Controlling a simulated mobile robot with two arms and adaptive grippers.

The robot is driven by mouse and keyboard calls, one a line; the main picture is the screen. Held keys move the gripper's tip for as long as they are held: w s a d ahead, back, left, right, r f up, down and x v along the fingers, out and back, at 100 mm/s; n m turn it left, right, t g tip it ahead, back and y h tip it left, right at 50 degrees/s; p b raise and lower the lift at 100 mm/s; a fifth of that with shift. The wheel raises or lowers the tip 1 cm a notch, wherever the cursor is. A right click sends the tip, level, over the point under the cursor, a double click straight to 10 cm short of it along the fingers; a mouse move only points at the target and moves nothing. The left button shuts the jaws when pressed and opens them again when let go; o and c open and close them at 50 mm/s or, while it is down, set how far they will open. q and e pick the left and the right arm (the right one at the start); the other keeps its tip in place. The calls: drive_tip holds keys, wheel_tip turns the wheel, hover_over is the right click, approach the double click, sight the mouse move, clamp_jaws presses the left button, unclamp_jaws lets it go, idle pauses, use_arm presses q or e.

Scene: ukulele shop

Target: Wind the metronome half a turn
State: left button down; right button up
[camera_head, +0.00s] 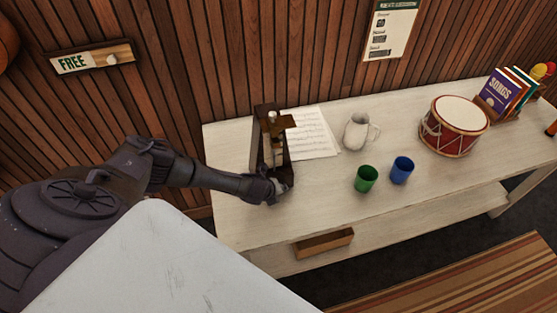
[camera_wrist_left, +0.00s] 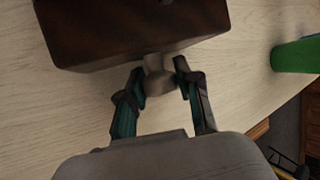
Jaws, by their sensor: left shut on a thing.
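The metronome (camera_head: 260,143) is a dark brown wooden box with a pale front and a tan part near its top. It stands upright at the left end of the whitewashed table (camera_head: 245,227). In the left wrist view its dark side (camera_wrist_left: 130,32) fills the top, and a grey winding key (camera_wrist_left: 156,80) sticks out from it. My left gripper (camera_head: 275,187) is at the metronome's near lower side, with its two fingers (camera_wrist_left: 159,84) shut on the key from both sides. The key is hidden in the head view. My right gripper is not in view.
Sheet music (camera_head: 313,133) lies right of the metronome, then a white pitcher (camera_head: 356,134), a green cup (camera_head: 366,179) and a blue cup (camera_head: 401,171). A red drum (camera_head: 453,128) and books (camera_head: 501,93) stand farther right. The table front has bare room.

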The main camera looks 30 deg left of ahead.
use_arm(q)
drive_tip(key=g+y, duration=0.2)
drive_tip(key=shift+w+m+g, duration=0.15)
drive_tip(key=shift+m+g, duration=0.15)
drive_tip(key=shift+d+f+m+g+y+b, duration=0.1)
drive_tip(key=shift+f+m+g+y+b, duration=0.15)
drive_tip(key=shift+g+y+b, duration=0.75)
drive_tip(key=g+y+b, duration=0.2)
drive_tip(key=b, duration=0.3)
drive_tip(key=m+g+y+b, duration=0.1)
drive_tip(key=g+y+b, duration=0.1)
drive_tip(key=b, duration=0.4)
drive_tip(key=m+g+y+b, duration=0.1)
drive_tip(key=g+y+b, duration=0.2)
drive_tip(key=b, duration=0.2)
drive_tip(key=shift+s+f+m, duration=0.2)
drive_tip(key=shift+f+m, duration=0.05)
drive_tip(key=shift+f, duration=0.15)
drive_tip(key=g+y+b, duration=0.1)
drive_tip(key=b, duration=0.1)
drive_tip(key=shift+r+m+y+b, duration=0.3)
drive_tip(key=shift+r+b, duration=0.1)
drive_tip(key=shift+g+y+b, duration=0.3)
drive_tip(key=shift+g+b, duration=0.2)
drive_tip(key=shift+b, duration=0.4)
